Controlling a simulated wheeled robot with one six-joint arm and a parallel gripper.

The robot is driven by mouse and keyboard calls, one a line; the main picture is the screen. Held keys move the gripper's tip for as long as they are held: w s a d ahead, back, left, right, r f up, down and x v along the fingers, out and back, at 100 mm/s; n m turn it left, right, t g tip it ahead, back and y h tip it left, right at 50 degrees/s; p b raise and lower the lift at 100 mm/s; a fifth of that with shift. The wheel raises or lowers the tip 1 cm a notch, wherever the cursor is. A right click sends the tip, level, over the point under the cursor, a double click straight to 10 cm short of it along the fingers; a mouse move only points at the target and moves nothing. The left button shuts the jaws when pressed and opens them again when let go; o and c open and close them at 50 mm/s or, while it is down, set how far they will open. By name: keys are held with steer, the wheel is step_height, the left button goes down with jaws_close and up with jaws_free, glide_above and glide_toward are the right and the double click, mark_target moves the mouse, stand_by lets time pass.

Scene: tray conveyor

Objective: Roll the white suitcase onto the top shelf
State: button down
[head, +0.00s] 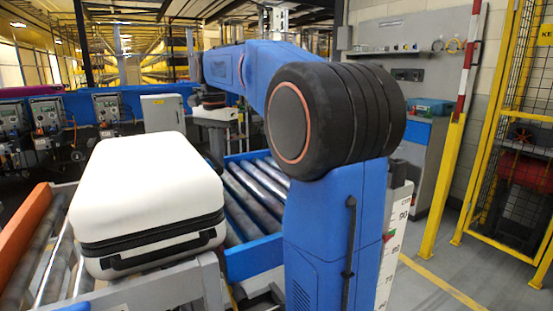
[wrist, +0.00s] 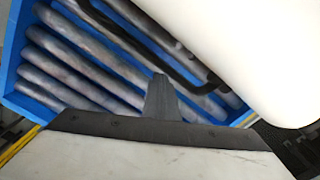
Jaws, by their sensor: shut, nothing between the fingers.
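The white suitcase (head: 150,185) lies flat on a roller conveyor at the left of the head view. A black band and a black handle show on its near side. In the wrist view a large white part of the suitcase (wrist: 250,40) fills the upper right, with a dark handle bar beside it. My gripper (wrist: 160,82) is shut and empty, close to the suitcase and over the rollers; I cannot tell whether it touches. In the head view my gripper is largely hidden behind the suitcase and arm. No shelf can be clearly told as the top shelf.
A blue-framed roller bed (head: 258,258) lies right of the suitcase, its rollers bare; it also shows in the wrist view (wrist: 60,62). An orange rail (head: 22,235) edges the left conveyor. A yellow fence (head: 490,190) and a workbench (head: 420,150) stand to the right.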

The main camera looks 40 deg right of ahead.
steer(key=w+a, duration=0.2)
steer(key=a, duration=0.7)
steer(key=shift+w+a, duration=0.25)
stand_by(2.0)
steer(key=shift+d, duration=0.1)
steer(key=shift+s+d+r, duration=0.15)
steer(key=shift+d+r, duration=0.3)
steer(key=shift+r, duration=1.9)
steer(key=shift+s+d+r, duration=0.1)
steer(key=shift+d+r, duration=0.35)
steer(key=shift+r, duration=1.85)
steer(key=shift+s+d+r, duration=0.15)
steer(key=shift+d+r, duration=0.3)
steer(key=shift+r, duration=1.9)
